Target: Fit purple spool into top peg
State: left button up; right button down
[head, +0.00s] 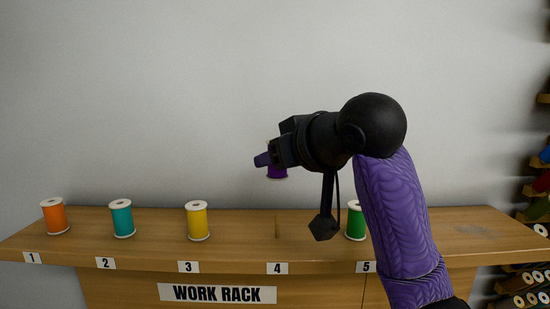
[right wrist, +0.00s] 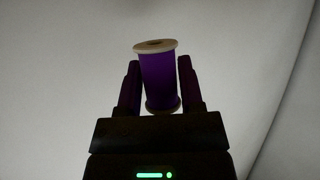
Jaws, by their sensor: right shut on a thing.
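The purple spool (head: 277,173) is in the air above the rack, over the gap behind label 4. My right gripper (head: 270,159) is shut on it and partly hides it in the head view. In the right wrist view the purple spool (right wrist: 159,78) stands slightly tilted between the two fingers (right wrist: 160,88), its pale end rims showing. I cannot tell which peg is the top one. My left gripper is not in view.
The wooden work rack (head: 130,251) holds orange (head: 54,217), teal (head: 121,219), yellow (head: 197,221) and green (head: 355,221) spools. My right arm partly covers the green one's side of the rack. Shelves with more spools (head: 541,183) stand at the right edge.

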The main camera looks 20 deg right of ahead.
aim_at(278, 218)
jog(key=shift+s+r, duration=0.1)
jog(key=shift+s, duration=0.2)
jog(key=shift+w+f+b, duration=0.3)
jog(key=shift+f+b, duration=0.1)
jog(key=shift+f, duration=0.2)
notch_tip(278, 218, down, 3)
jog(key=b, duration=0.2)
jog(key=shift+s+f+b, duration=0.1)
jog(key=shift+f+b, duration=0.1)
jog(key=shift+b, duration=0.1)
jog(key=shift+f, duration=0.45)
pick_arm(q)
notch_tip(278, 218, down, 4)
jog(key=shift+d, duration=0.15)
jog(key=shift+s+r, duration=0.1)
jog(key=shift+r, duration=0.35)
pick_arm(e)
jog(key=shift+r, duration=0.1)
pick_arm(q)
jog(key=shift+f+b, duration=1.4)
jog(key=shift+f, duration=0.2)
pick_arm(e)
jog(key=shift+f, duration=2.35)
grip_release()
jog(key=shift+r, duration=0.1)
